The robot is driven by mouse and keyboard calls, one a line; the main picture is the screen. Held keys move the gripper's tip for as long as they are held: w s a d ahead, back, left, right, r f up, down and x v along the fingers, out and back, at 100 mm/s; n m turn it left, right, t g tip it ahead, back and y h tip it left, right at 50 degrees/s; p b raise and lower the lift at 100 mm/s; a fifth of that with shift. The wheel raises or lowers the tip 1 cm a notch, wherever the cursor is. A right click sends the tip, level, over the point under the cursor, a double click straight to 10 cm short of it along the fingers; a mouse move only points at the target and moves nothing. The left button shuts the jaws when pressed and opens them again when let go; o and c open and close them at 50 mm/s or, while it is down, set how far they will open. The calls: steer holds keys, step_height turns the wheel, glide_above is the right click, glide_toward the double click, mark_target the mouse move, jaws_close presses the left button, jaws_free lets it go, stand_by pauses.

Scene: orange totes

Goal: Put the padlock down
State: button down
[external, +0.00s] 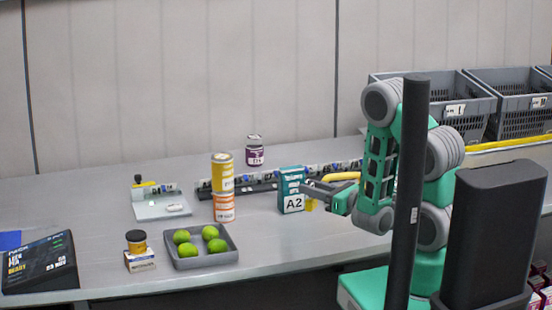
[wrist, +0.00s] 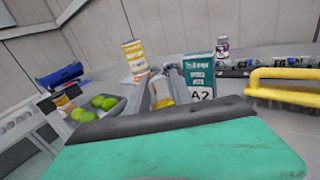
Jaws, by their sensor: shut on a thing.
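The padlock (external: 311,205) shows as a small yellow body under the fingertips of my gripper (external: 312,190) in the external view. My gripper is shut on it and holds it just in front of the teal A2 box (external: 291,190). In the wrist view, the padlock's yellow body (wrist: 163,101) shows between the two grey fingers of my gripper (wrist: 162,86). Much of the padlock is hidden by the fingers. I cannot tell whether its underside touches the grey table (external: 275,240).
Left of my gripper stand stacked yellow and orange cans (external: 223,190) and a grey tray (external: 203,263) of limes. A yellow-handled tool (wrist: 285,82) lies to the right. A dark strip (external: 262,188) of small items runs behind.

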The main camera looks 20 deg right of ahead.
step_height(320, 180, down, 8)
steer(key=shift+r+b, duration=0.25)
steer(key=shift+b, duration=0.8)
steer(key=shift+f, duration=0.2)
steer(key=c, duration=1.1)
jaws_free()
